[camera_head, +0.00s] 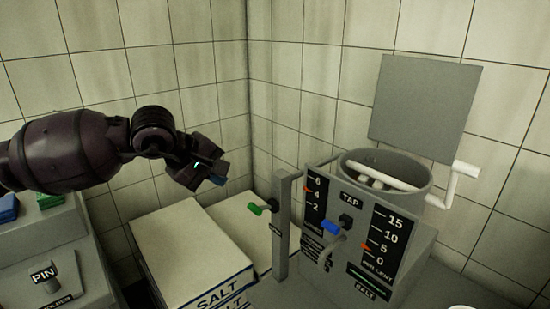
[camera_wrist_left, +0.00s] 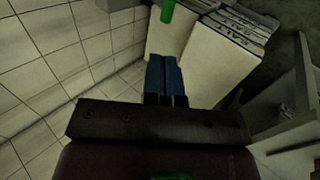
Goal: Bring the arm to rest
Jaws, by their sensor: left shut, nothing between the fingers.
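My left arm comes in from the left in the head view, and its gripper (camera_head: 217,181) hangs in the air above the white salt boxes (camera_head: 180,240). In the left wrist view the blue fingers of the left gripper (camera_wrist_left: 164,75) are together, with nothing between them. The salt boxes (camera_wrist_left: 215,60) lie beyond the fingertips there. My right gripper is in neither view.
A grey machine (camera_head: 400,270) with a tap, scales, a round vat (camera_head: 425,180) and a raised lid (camera_head: 425,105) stands to the right. A green-handled lever (camera_head: 255,209) juts toward the boxes. A grey pin holder (camera_head: 50,280) is at lower left. Tiled walls close off the back.

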